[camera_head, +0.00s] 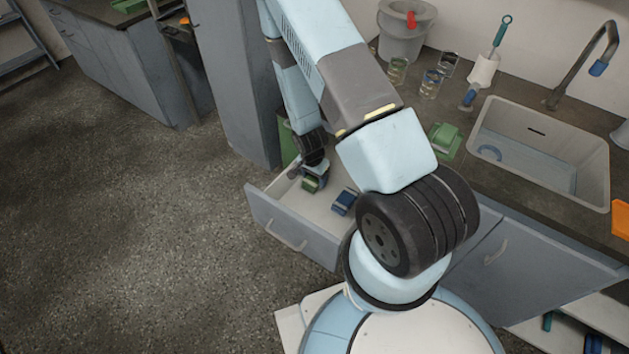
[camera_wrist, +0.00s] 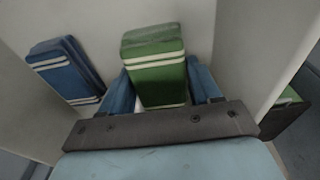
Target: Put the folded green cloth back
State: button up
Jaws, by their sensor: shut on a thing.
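The folded green cloth (camera_wrist: 157,74) with white stripes is between the two fingers of my gripper (camera_wrist: 160,92) in the wrist view. The fingers are shut on it. In the head view my gripper (camera_head: 314,174) is low inside the open drawer (camera_head: 282,217), with the green cloth (camera_head: 310,185) at its tip. I cannot tell whether the cloth touches the drawer floor. A folded blue cloth (camera_wrist: 66,72) with white stripes lies in the drawer beside it, left in the wrist view. It also shows in the head view (camera_head: 344,202).
Another green folded item (camera_head: 445,139) lies on the counter by the sink (camera_head: 542,148). Glass beakers (camera_head: 431,84), a grey bucket (camera_head: 403,32) and a brush stand behind. The drawer walls close in around my gripper. The floor at left is clear.

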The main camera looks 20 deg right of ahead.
notch_tip(320, 180, down, 2)
jog(key=shift+s+d+f, duration=0.1)
jog(key=shift+s, duration=0.05)
jog(key=shift+f, duration=0.25)
jog(key=shift+f, duration=0.1)
jog(key=o, duration=1)
